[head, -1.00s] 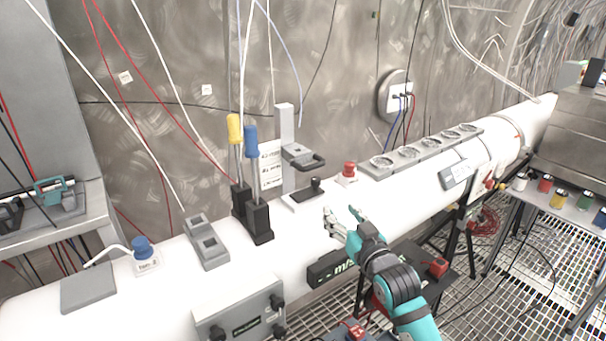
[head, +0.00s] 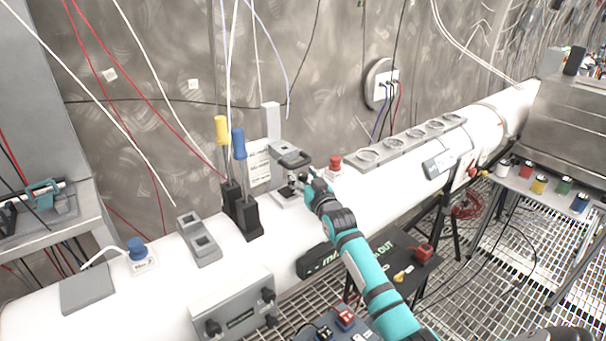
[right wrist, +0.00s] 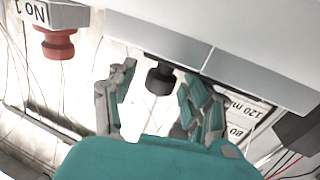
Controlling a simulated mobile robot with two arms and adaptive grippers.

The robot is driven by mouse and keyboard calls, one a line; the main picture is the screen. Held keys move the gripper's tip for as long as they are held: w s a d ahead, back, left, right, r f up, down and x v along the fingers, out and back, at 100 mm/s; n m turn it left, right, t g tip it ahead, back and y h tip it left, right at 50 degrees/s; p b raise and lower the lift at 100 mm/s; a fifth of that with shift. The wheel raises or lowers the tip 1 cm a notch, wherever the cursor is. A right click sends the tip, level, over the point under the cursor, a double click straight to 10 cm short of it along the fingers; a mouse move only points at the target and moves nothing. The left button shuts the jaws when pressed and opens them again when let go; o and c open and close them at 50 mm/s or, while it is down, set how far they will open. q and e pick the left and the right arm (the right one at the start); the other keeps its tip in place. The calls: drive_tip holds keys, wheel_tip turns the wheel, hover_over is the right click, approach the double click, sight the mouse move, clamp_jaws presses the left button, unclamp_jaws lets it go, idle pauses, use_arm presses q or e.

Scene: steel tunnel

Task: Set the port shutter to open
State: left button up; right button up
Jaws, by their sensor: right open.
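A small black knob (right wrist: 160,80) shows between the fingertips of my right gripper (right wrist: 157,88) in the right wrist view. The gripper is open around the knob, with space visible on both sides of it. In the head view my right gripper (head: 301,183) is over the light plate (head: 284,200) on the white pipe, and its fingers largely hide the knob. I cannot tell from a label whether this knob is the port shutter's. A grey post with a bracket (head: 292,158) stands just behind. My left gripper is not in view.
A red button (head: 335,163) is close to the right of the gripper. Blue-handled (head: 239,145) and yellow-handled (head: 221,130) levers stand to the left. A row of round sockets (head: 402,147) runs along the pipe farther right. Several wires hang in front of the wall.

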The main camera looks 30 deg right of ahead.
clamp_jaws()
idle(0.4)
drive_tip(key=shift+w+f, duration=0.25)
drive_tip(key=shift+f, duration=0.05)
